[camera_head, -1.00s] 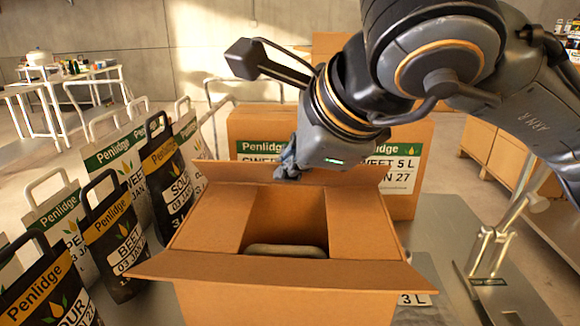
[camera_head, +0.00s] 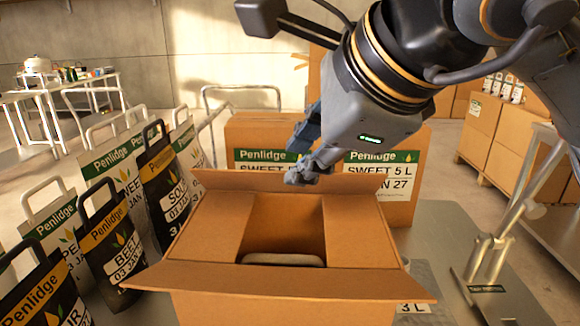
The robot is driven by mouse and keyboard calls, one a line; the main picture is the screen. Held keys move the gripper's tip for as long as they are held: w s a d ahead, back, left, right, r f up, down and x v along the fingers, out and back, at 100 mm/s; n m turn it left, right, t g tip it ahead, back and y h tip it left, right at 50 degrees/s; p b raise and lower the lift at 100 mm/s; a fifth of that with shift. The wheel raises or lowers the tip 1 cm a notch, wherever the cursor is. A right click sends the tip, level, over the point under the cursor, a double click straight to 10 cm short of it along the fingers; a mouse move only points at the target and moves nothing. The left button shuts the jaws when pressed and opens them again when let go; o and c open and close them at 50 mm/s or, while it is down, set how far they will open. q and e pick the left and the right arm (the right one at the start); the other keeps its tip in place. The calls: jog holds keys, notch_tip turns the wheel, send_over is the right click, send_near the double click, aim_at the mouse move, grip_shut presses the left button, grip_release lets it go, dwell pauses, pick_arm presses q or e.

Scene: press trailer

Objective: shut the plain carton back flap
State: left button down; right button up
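The plain brown carton (camera_head: 285,307) stands open in front of me. Its back flap (camera_head: 240,181) stands up at the far edge, leaning outward. The left side flap (camera_head: 212,225) and right side flap (camera_head: 358,230) lie folded inward, with a gap between them. The front flap (camera_head: 275,281) sticks out towards me. A pale rounded thing (camera_head: 283,259) shows inside. My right gripper (camera_head: 299,162) is just above and behind the back flap's top edge, its fingers pointing left and down. Contact with the flap and the finger gap are unclear. My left gripper is not in view.
A larger Penlidge carton (camera_head: 262,134) stands close behind. Several Penlidge bags (camera_head: 110,230) crowd the left side. A metal clamp stand (camera_head: 490,255) is on the right of the grey table (camera_head: 440,235). Some table between carton and stand is bare.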

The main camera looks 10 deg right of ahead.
jog(key=v, duration=0.6)
jog(key=shift+s+r, duration=0.2)
jog(key=shift+s, duration=0.05)
jog(key=shift+d, duration=0.1)
